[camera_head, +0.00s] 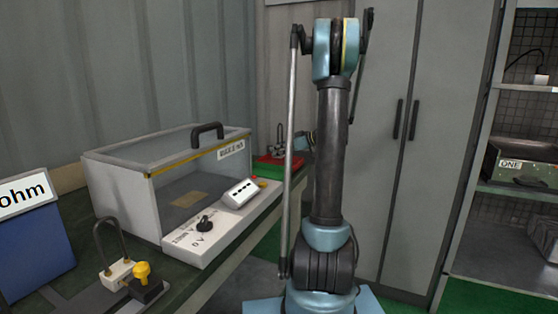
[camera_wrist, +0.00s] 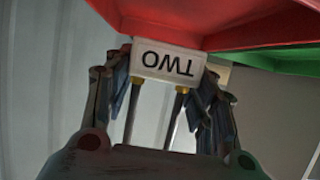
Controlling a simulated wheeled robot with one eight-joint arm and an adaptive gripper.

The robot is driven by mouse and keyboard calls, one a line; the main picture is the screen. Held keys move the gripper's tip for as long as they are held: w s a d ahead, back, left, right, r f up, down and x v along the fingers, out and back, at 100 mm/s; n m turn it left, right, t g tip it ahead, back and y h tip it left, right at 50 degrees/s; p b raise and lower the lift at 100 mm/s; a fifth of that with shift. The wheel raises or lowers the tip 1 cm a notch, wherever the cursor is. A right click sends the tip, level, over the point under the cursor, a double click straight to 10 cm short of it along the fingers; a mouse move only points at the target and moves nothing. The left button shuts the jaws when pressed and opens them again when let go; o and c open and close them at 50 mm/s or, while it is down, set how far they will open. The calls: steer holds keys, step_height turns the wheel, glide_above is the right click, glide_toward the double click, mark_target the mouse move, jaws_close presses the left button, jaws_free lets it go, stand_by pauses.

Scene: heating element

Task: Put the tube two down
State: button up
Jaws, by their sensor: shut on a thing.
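Tube two shows in the wrist view as a white block (camera_wrist: 168,64) lettered TWO, upside down in the picture, with two metal rods running back toward the palm. My gripper (camera_wrist: 165,80) is shut on it, one finger on each side. The block's top edge borders a red surface (camera_wrist: 160,14) and a green one (camera_wrist: 280,60); I cannot tell whether it touches them. In the head view a red tray (camera_head: 276,160) lies on the far end of the bench, with a small looped item (camera_head: 280,147) at it. My arm partly hides that area.
A clear-walled box (camera_head: 125,195) with a black handle and a control panel (camera_head: 195,238) stands on the bench. A blue ohm box (camera_head: 35,250) and a looped tube with a white block (camera_head: 116,272) are at the near left. A grey cabinet (camera_head: 385,70) and shelves (camera_head: 520,190) stand right.

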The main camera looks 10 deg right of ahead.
mark_target(280, 157)
steer(key=shift+d+f, duration=0.1)
steer(key=shift+f, duration=1.85)
steer(key=o, duration=1.2)
steer(key=v, duration=1.2)
steer(key=shift+f, duration=0.1)
